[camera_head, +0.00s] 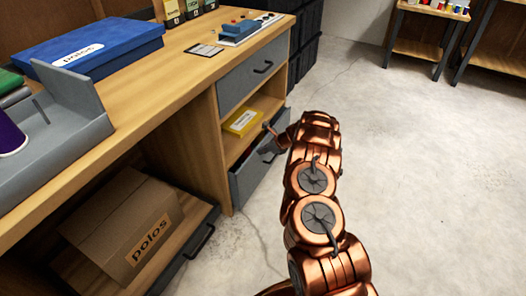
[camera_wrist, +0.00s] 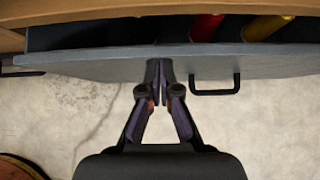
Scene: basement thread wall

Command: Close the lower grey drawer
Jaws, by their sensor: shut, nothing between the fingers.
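The lower grey drawer (camera_head: 248,184) sits under the open shelf at the right end of the wooden workbench. In the wrist view its front panel (camera_wrist: 90,65) spans the top, with a dark gap behind it, so it stands partly open. A red item (camera_wrist: 206,27) and a yellow item (camera_wrist: 265,27) lie inside. Its black handle (camera_wrist: 215,88) is to the right of my fingers. My gripper (camera_wrist: 160,66) is shut and empty, its fingertips at the drawer front; I cannot tell whether they touch. In the head view my arm partly hides the drawer.
The upper grey drawer (camera_head: 254,74) appears shut. A yellow box (camera_head: 242,122) lies on the shelf between the drawers. A cardboard box (camera_head: 122,228) sits on a low platform at left. Black crates (camera_head: 304,45) stand behind the bench. The floor at right is clear.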

